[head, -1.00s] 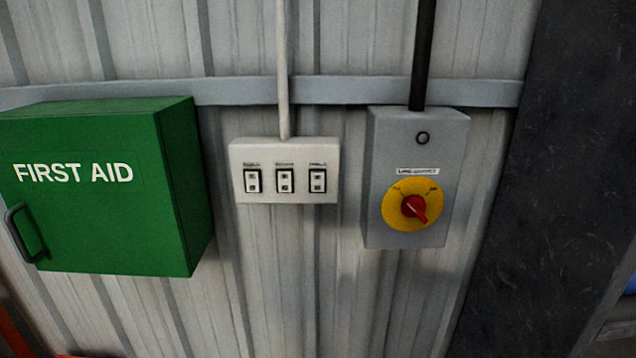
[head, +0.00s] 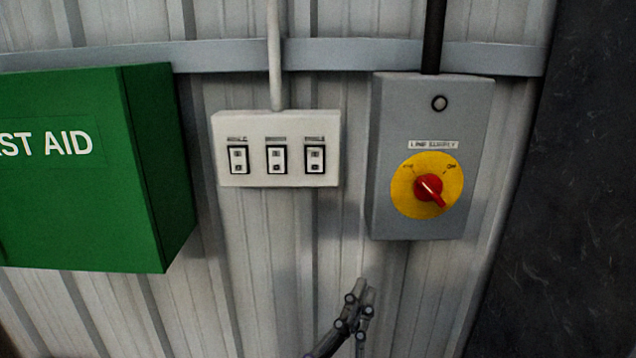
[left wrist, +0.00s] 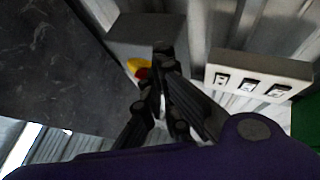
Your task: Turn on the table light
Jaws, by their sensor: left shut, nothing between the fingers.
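A white switch plate (head: 278,120) with three rocker switches in a row is fixed to the corrugated wall: a left switch (head: 238,160), a middle switch (head: 276,160) and a right switch (head: 314,159). The small labels above them are too blurred to read surely. The plate also shows in the left wrist view (left wrist: 283,66), at the right. My left gripper (head: 364,287) is shut and empty, below and right of the plate, apart from it. Its dark fingers (left wrist: 163,52) show in the left wrist view. My right gripper is not in view.
A grey supply box (head: 400,130) with a red rotary knob (head: 428,188) on a yellow disc hangs right of the plate, above my gripper. A green first aid box (head: 70,210) juts out at the left. The wall below the plate is clear.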

